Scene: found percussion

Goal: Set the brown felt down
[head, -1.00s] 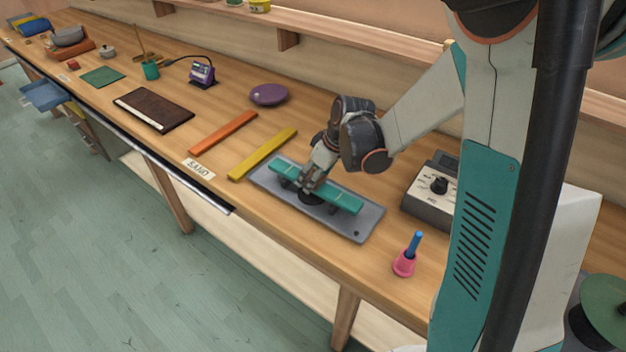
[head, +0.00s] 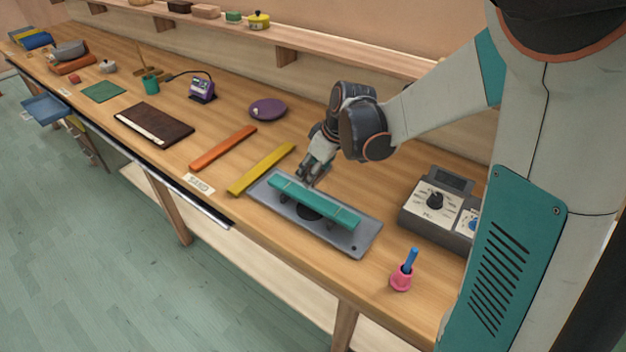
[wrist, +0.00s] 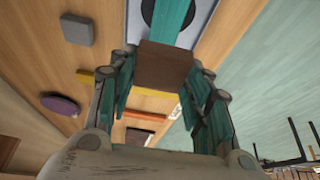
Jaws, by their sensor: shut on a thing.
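A brown block (wrist: 163,65), which fits the brown felt, sits between my fingertips in the wrist view. My gripper (wrist: 165,75) is shut on it. In the head view my gripper (head: 311,176) is above the back edge of the grey tray, just behind the teal bar (head: 312,202). The felt cannot be made out in the head view.
The teal bar lies on a grey tray (head: 362,238) with a dark round patch under it. Yellow (head: 262,169) and orange (head: 223,148) bars lie left. A pink cup (head: 401,279) and a grey dial box (head: 430,212) stand right. A grey block (wrist: 76,29) shows in the wrist view.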

